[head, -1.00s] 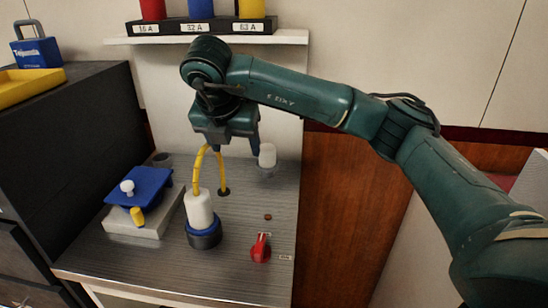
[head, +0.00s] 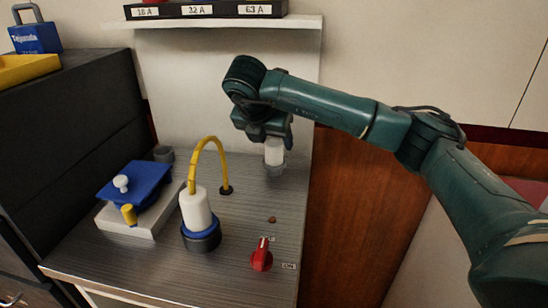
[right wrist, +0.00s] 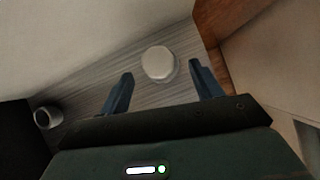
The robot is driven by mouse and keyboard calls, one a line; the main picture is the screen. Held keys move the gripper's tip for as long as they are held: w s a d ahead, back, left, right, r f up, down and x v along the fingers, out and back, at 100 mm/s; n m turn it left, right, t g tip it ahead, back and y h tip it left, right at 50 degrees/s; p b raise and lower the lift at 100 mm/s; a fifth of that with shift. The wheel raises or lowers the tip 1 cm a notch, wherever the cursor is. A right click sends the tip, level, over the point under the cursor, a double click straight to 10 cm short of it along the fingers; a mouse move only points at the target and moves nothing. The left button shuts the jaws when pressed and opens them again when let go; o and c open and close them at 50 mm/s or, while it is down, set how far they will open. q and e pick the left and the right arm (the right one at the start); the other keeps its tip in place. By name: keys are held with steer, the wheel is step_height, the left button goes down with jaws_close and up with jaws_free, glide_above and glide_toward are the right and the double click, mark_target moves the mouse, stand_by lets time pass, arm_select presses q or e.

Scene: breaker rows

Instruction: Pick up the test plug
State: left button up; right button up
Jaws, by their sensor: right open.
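A white cylinder with a grey lower part (head: 274,152), which looks to be the test plug, stands upright at the back right of the grey worktop (head: 245,205). My right gripper (head: 268,137) is open just above it, pointing down. In the right wrist view the plug's round white top (right wrist: 158,62) lies between the two open fingers, with gaps on both sides. I cannot tell how far the fingertips reach down beside it. My left gripper is not in view.
A white plug with a blue ring (head: 196,212) and yellow cable (head: 210,142) stands left. A red switch knob (head: 261,257) is in front. A blue-topped box (head: 140,186) sits farther left. A shelf (head: 305,24) overhangs the back.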

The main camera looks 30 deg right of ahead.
mark_target(273, 144)
steer(key=x, duration=0.4)
steer(key=shift+w+d+f, duration=0.2)
steer(key=shift+w+f, duration=0.05)
steer(key=shift+f, duration=0.05)
steer(key=c, duration=1.2)
steer(key=shift+r, duration=0.1)
steer(key=shift+s+a+r, duration=0.15)
steer(key=shift+a+r, duration=0.05)
steer(key=shift+r, duration=0.2)
step_height(273, 144, up, 6)
steer(key=shift+s+a+r, duration=0.1)
steer(key=shift+s+a, duration=0.05)
steer(key=shift+s, duration=0.05)
steer(key=s+a, duration=0.3)
steer(key=s, duration=0.2)
steer(key=s+a, duration=0.4)
steer(key=s, duration=0.1)
steer(key=s+a, duration=0.4)
steer(key=s, duration=0.1)
steer(key=shift+s+a+p, duration=0.15)
steer(key=shift+a+p, duration=0.05)
steer(key=shift+p, duration=0.1)
